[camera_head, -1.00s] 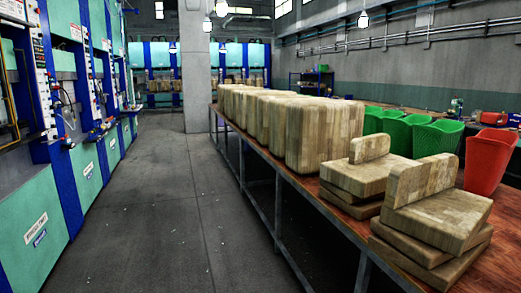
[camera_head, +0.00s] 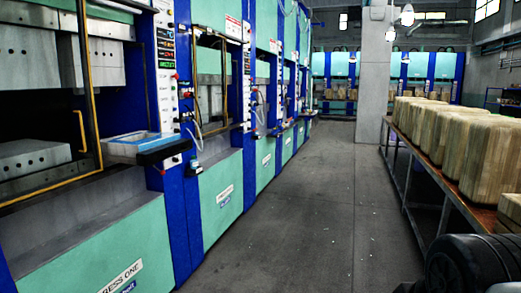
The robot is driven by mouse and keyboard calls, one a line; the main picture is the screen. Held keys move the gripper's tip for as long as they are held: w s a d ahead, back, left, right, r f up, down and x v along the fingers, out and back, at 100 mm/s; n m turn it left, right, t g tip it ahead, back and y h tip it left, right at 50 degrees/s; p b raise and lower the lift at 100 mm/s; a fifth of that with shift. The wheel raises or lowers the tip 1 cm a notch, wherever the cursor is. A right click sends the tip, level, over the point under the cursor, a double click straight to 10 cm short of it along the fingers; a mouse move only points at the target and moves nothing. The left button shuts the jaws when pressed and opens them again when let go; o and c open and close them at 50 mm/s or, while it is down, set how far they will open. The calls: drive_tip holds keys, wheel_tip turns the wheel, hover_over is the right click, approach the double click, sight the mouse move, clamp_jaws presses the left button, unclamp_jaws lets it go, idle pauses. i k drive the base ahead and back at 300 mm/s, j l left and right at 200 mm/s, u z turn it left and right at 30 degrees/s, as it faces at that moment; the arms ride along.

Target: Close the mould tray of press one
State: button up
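Press one (camera_head: 100,235), teal and blue with a "PRESS ONE" label on its lower front panel, fills the left side, cut by the left edge. Inside its opening a grey metal mould block (camera_head: 35,155) with round holes lies low, with a gap below the upper block (camera_head: 35,65). I cannot tell whether this lower block is the mould tray or how far out it stands. A yellow bar frame (camera_head: 83,130) runs upright and along the front of the opening. My gripper is not in view; only dark rounded parts of my arm show at the bottom right.
More presses stand in a row beyond. The grey floor aisle (camera_head: 310,210) is clear. A table (camera_head: 410,150) with wooden blocks (camera_head: 470,150) stands on the right.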

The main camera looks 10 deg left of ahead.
sight(142, 148)
drive_tip(key=u, duration=1.05)
